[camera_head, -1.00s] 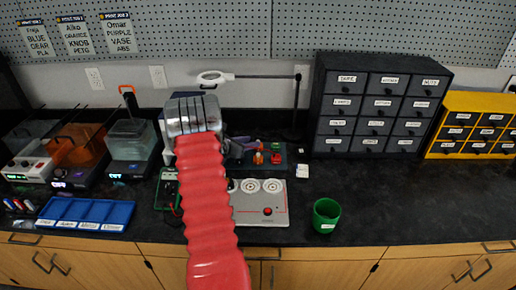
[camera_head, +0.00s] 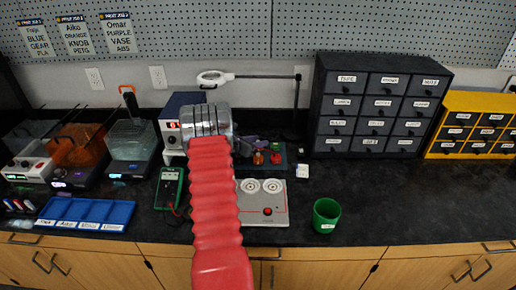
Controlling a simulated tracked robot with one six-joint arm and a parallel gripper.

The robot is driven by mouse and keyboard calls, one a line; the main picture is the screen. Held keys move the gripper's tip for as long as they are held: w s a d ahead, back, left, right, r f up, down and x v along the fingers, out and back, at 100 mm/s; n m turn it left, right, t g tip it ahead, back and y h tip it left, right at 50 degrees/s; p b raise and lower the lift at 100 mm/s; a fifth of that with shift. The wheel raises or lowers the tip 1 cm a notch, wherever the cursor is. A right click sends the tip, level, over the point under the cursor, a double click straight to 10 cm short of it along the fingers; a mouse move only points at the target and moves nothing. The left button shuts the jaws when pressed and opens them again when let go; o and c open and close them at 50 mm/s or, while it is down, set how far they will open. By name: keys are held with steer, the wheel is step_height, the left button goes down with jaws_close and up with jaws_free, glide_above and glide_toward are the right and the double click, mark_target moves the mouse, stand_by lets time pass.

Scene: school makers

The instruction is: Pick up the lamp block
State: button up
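My gripper (camera_head: 206,119) is at the end of my red ribbed arm, above the back of the bench. I see it from behind, so its fingers and anything between them are hidden. I cannot make out for sure which thing is the lamp block. Small parts stand on a dark mat (camera_head: 289,168) just right of my gripper: a red block (camera_head: 276,158), an orange piece (camera_head: 258,158) and a purple piece (camera_head: 240,147) partly behind my arm. A grey board (camera_head: 277,216) with two round dials and a red button lies in front of them.
A magnifier lamp (camera_head: 213,77) stands behind on a pole. A power supply (camera_head: 173,126) and a green meter (camera_head: 169,187) are left of my arm. A blue tray (camera_head: 86,213) lies left, a green cup (camera_head: 326,215) right. Drawers (camera_head: 375,105) stand back right; bench before them is clear.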

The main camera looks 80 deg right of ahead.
steer(key=shift+c, duration=0.3)
jaws_close()
stand_by(0.3)
